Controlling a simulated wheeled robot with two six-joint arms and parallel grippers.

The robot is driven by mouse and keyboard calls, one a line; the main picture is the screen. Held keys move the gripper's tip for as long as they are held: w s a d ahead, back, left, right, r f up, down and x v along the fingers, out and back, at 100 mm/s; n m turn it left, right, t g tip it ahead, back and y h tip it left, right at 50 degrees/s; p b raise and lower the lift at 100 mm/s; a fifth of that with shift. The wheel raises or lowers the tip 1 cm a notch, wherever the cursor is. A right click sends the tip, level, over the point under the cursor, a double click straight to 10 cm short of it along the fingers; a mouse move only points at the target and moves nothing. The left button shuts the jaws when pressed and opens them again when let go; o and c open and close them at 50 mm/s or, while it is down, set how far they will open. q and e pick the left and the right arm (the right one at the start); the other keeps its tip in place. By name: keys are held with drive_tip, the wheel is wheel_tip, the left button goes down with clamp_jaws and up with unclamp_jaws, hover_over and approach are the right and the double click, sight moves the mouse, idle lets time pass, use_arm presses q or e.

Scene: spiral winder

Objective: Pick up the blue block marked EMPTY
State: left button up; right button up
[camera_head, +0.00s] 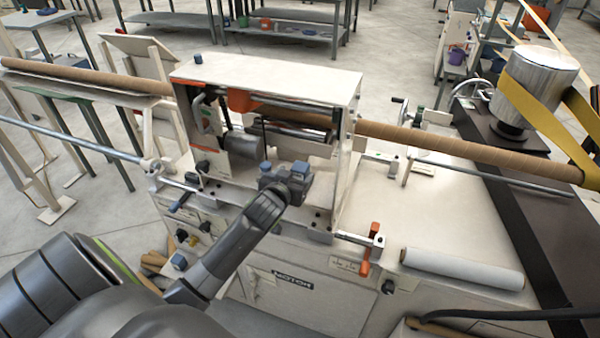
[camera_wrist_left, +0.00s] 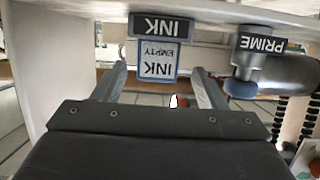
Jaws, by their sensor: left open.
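The blue block marked EMPTY (camera_wrist_left: 157,61) shows in the left wrist view, with its INK EMPTY label upside down, just below a dark INK plate (camera_wrist_left: 163,27). My left gripper (camera_wrist_left: 159,70) is open. Its two fingers stand on either side of the block in the picture, with visible gaps to both sides. I cannot tell how deep the block sits between them. In the head view my left gripper (camera_head: 286,184) is at the front of the machine's upper housing, with small blue pieces close by. My right gripper is not in view.
A blue-capped PRIME part (camera_wrist_left: 258,60) is right of the block in the wrist view, close to the right finger. The white machine housing (camera_head: 300,82) rises behind the gripper. A long brown tube (camera_head: 450,145) crosses the machine. An orange-handled clamp (camera_head: 370,243) stands right of the gripper.

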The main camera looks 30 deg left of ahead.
sight(297, 173)
use_arm(q)
drive_tip(key=shift+p+x, duration=0.5)
drive_tip(key=shift+x, duration=1.55)
drive_tip(key=shift+d, duration=0.15)
drive_tip(key=c, duration=1.1)
